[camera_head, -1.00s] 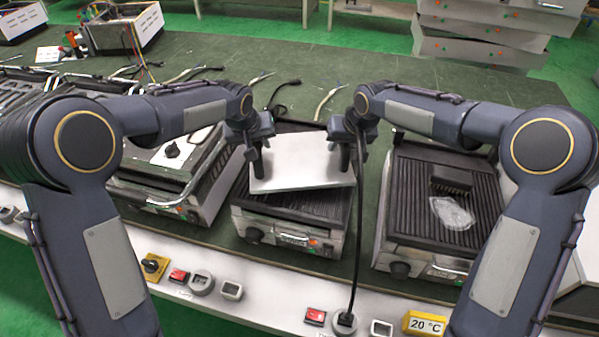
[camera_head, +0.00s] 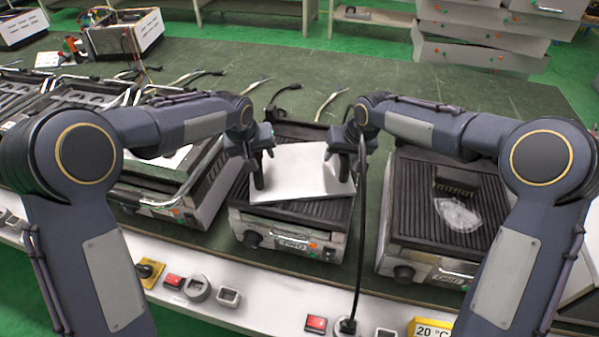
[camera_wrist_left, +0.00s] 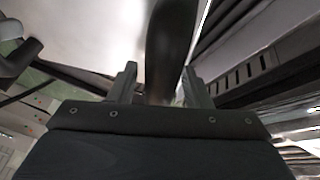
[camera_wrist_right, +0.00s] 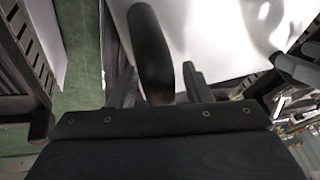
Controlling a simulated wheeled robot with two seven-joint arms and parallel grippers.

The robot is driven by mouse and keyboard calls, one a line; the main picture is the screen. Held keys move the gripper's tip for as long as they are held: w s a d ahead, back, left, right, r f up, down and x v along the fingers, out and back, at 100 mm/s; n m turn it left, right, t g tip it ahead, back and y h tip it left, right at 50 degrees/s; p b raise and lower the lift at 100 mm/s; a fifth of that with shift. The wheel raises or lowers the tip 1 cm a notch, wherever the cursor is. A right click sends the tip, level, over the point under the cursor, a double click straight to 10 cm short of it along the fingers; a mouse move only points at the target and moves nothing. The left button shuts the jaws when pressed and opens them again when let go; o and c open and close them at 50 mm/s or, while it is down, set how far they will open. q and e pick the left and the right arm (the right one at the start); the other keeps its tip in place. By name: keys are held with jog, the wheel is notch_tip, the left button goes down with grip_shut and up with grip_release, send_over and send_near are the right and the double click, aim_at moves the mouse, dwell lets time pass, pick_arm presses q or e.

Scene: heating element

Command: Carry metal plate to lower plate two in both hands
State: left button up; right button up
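The metal plate (camera_head: 298,174) is a flat, light-grey sheet with two dark upright handles, over the ribbed lower plate (camera_head: 285,210) of the middle grill. It sits slightly askew to it; I cannot tell whether they touch. My left gripper (camera_head: 256,160) is shut on the dark left handle, which stands between its fingers in the left wrist view (camera_wrist_left: 170,45). My right gripper (camera_head: 345,152) is shut on the right handle, seen between its fingers in the right wrist view (camera_wrist_right: 150,50). The plate's bright surface also shows in the right wrist view (camera_wrist_right: 210,30).
A right-hand grill (camera_head: 410,210) has a dark brush (camera_head: 457,188) and a pale clear patch on its ribs. A left grill (camera_head: 185,195) stands close by. Loose cables lie behind on the green bench (camera_head: 300,65). A black cable (camera_head: 361,230) hangs in front, right of the middle grill.

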jog(key=shift+r, duration=0.1)
pick_arm(q)
jog(key=v, duration=1.2)
pick_arm(e)
jog(key=v, duration=1.2)
